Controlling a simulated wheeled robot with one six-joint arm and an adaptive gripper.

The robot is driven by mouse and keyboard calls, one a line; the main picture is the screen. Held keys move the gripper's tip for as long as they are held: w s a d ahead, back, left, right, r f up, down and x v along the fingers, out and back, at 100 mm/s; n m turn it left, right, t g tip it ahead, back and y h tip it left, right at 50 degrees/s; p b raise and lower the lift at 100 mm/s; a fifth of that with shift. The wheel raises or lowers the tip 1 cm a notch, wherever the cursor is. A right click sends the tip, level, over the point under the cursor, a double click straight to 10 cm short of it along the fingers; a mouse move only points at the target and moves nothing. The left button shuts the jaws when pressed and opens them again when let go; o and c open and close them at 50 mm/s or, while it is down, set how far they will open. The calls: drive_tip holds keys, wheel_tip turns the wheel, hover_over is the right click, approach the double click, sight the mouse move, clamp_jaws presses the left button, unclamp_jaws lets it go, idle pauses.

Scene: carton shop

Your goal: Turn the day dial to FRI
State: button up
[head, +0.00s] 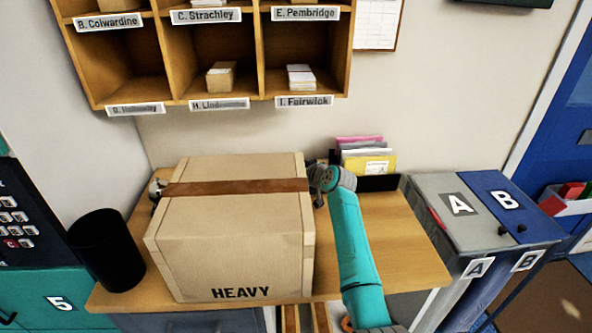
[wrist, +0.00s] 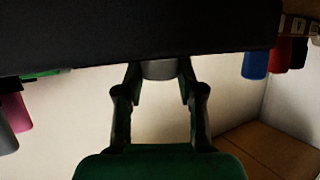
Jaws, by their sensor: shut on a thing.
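The day dial shows in the wrist view as a grey round knob (wrist: 160,69) at the edge of a dark panel (wrist: 130,35). My gripper (wrist: 161,76) has one finger on each side of the knob and is shut on it. No day lettering, FRI included, is readable, so I cannot tell the dial's setting. In the head view the dial is not visible. There my arm reaches over the desk to the right of the big carton, and its far end is partly hidden behind the carton.
The carton (head: 235,240) marked HEAVY covers much of the desk (head: 400,250). A black bin (head: 107,250) stands left, a file holder (head: 378,182) at the back, and grey and blue A/B bins (head: 455,235) right. Pigeonholes (head: 205,103) hang above. Bare desk lies right of my arm.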

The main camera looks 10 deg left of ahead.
drive_tip(key=shift+s+f+m+t+h, duration=0.1)
drive_tip(key=shift+m+t+h, duration=0.4)
drive_tip(key=shift+m+h, duration=0.25)
drive_tip(key=o, duration=1.1)
drive_tip(key=shift+o, duration=0.2)
drive_tip(key=shift+v, duration=3.75)
